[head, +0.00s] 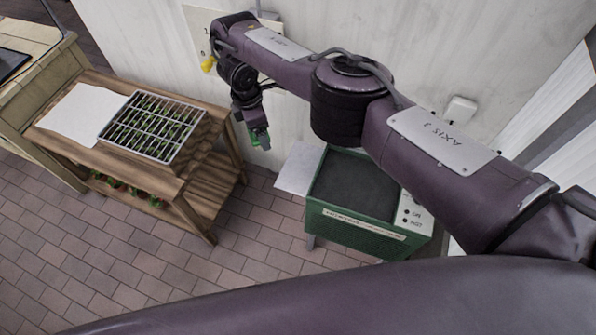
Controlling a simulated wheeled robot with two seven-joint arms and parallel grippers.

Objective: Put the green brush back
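My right arm reaches in from the right side of the head view, across toward the wall. Its gripper (254,122) points down between the wooden bench and the green box. A small green object, seemingly the green brush (261,139), is at its fingertips, and the gripper looks shut on it. The gripper hides the upper part of the brush. The brush hangs in front of the pale wall, above the floor. My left gripper is not in view.
A wooden bench (208,187) at left bears a seedling tray (152,126) and a white sheet (82,113). A green box (352,236) with a dark top stands right of it, a pale flap (298,168) on its left. A yellow knob (208,64) is by the wall. Brick floor lies clear in front.

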